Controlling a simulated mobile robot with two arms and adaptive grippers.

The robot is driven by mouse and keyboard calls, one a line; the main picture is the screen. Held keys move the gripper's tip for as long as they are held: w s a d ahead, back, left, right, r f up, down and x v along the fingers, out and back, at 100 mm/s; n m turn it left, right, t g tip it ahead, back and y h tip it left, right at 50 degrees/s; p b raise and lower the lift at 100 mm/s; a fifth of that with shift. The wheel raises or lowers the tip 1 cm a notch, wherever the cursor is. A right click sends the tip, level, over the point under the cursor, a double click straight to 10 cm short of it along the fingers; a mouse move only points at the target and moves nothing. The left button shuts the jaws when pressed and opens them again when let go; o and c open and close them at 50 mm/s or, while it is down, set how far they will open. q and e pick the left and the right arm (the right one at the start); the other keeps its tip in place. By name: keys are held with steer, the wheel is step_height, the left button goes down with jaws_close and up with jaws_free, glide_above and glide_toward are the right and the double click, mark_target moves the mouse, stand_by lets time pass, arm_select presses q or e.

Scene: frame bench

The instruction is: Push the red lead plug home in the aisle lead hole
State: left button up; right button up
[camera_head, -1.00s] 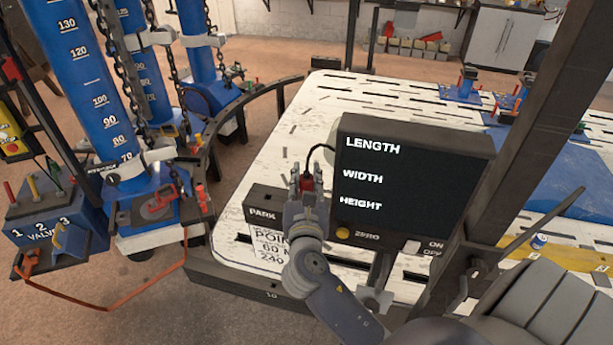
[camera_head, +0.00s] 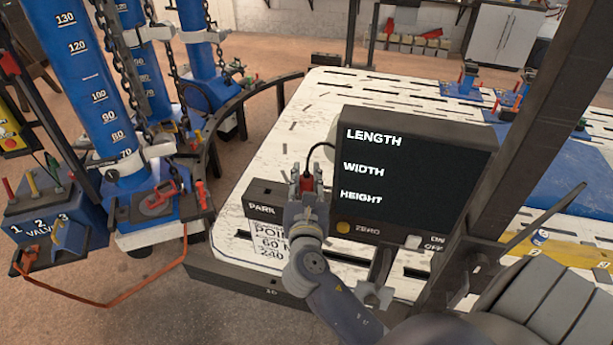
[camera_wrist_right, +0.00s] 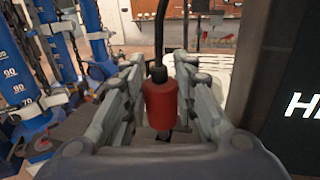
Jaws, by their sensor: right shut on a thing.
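The dark PARK block (camera_head: 265,195) lies just left of the gripper. My left gripper is not in view.
The display box (camera_head: 415,180) with LENGTH, WIDTH and HEIGHT stands close to the right of the gripper. A dark post (camera_head: 510,140) rises further right. The white slotted bench (camera_head: 275,150) lies behind. Blue columns with chains (camera_head: 95,85) stand at the left.

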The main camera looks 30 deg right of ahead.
steer(key=shift+f+b, duration=0.6)
steer(key=shift+f, duration=0.5)
steer(key=o, duration=1.2)
steer(key=shift+c, duration=0.2)
steer(key=v, duration=1.2)
